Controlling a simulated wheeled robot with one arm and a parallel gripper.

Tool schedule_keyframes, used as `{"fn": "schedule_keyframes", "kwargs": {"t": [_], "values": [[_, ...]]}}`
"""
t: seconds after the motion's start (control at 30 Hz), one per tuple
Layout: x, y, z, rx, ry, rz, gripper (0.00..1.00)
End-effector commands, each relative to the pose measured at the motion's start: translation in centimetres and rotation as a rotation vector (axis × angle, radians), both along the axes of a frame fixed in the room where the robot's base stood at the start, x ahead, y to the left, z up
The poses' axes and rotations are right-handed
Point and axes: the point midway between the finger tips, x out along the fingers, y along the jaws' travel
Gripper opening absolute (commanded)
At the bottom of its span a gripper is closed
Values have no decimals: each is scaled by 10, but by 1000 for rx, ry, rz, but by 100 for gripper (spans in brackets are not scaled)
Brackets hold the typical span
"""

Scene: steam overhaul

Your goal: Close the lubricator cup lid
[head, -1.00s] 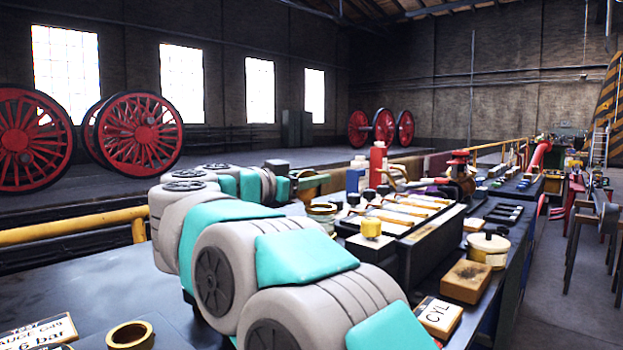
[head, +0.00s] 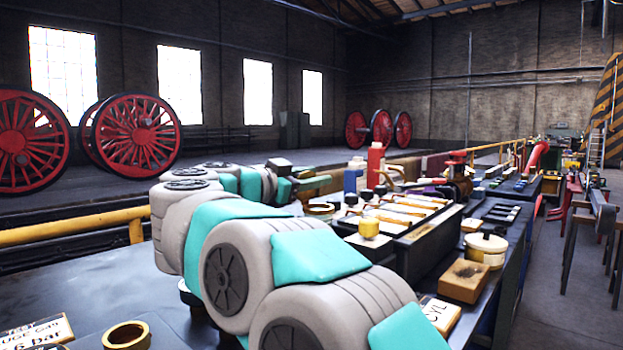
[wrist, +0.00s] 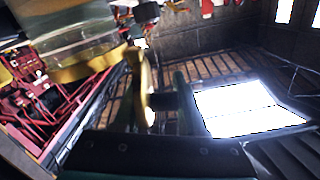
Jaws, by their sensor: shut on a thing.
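The lubricator cup (head: 320,209) looks like a clear jar with a brass rim, on the bench beyond my arm in the head view. In the wrist view the cup (wrist: 70,45) is at the upper left, its brass rim showing along its lower edge. The brass lid (wrist: 144,88) stands nearly edge-on beside the rim, swung away from the cup's mouth, with a dark knob on its right. My gripper (wrist: 155,105) is shut on the lid. In the head view my gripper (head: 308,184) is close to the cup, and its fingertips are hard to make out.
A dark box with a row of bottles and brass parts (head: 400,215) stands right of the cup. A yellow-capped jar (head: 369,228), a wooden block (head: 464,281) and a cream pot (head: 487,249) are nearer. A brass ring (head: 127,336) lies at the front left.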

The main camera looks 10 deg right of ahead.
Motion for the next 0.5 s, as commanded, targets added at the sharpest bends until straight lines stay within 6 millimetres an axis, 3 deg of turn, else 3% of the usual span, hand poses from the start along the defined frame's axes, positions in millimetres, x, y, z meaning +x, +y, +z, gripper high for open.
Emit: {"fn": "schedule_keyframes", "kwargs": {"t": [0.5], "values": [[-7,-4,1,90,-140,3,0]]}}
